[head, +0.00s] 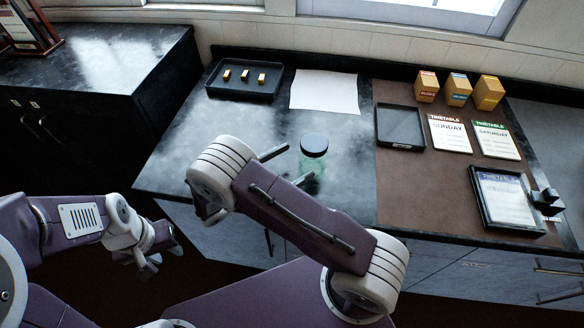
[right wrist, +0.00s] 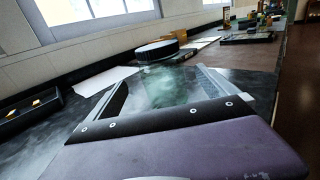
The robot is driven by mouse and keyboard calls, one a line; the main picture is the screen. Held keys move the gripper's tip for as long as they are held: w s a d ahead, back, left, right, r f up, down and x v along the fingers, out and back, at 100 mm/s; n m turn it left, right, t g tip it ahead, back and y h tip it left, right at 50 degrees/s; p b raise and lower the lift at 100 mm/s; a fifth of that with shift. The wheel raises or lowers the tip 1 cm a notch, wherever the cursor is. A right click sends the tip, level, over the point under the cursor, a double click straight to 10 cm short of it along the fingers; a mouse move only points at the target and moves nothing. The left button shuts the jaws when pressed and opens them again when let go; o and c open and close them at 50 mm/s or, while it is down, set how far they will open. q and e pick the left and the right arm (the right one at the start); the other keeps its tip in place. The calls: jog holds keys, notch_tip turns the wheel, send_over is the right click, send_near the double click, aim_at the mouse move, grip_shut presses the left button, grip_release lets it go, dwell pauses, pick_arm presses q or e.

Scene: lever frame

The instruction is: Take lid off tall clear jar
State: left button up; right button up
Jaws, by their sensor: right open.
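A tall clear greenish jar (head: 311,168) with a black lid (head: 314,144) stands upright on the dark counter. In the right wrist view, the lid (right wrist: 157,51) and the jar body (right wrist: 166,86) show ahead, between the lines of my fingers. My right gripper (head: 288,166) is open and empty, just left of the jar in the head view; its arm hides its wrist. Its fingers (right wrist: 163,92) also frame the jar in the wrist view; I cannot tell whether they touch it. My left gripper (head: 162,256) looks open and empty, low at the left, away from the counter.
A black tray (head: 223,90) with small yellow-and-black blocks and white paper (head: 325,103) lie behind the jar. A brown mat (head: 430,182) to the right holds trays, timetable cards and several boxes (head: 458,88). The counter left of the jar is clear.

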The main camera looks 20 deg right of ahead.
aim_at(323, 139)
jog(key=shift+w+d+f, duration=0.1)
jog(key=shift+w+d, duration=0.15)
jog(key=shift+d, duration=0.45)
jog(key=p+x, duration=0.1)
jog(key=x, duration=0.2)
jog(key=shift+s, duration=0.1)
jog(key=shift+d, duration=0.25)
jog(key=p+x, duration=0.1)
jog(key=x, duration=0.4)
jog(key=shift+d, duration=0.15)
jog(key=c, duration=1.9)
notch_tip(323, 139, up, 4)
jog(key=shift+r, duration=0.1)
jog(key=shift+c, duration=0.2)
jog(key=s+d+r, duration=0.4)
jog(key=s+r, duration=0.2)
jog(key=s, duration=0.4)
jog(key=shift+s+d+r+p, duration=0.3)
jog(key=shift+s+d+r, duration=0.05)
jog(key=shift+d+r, duration=0.05)
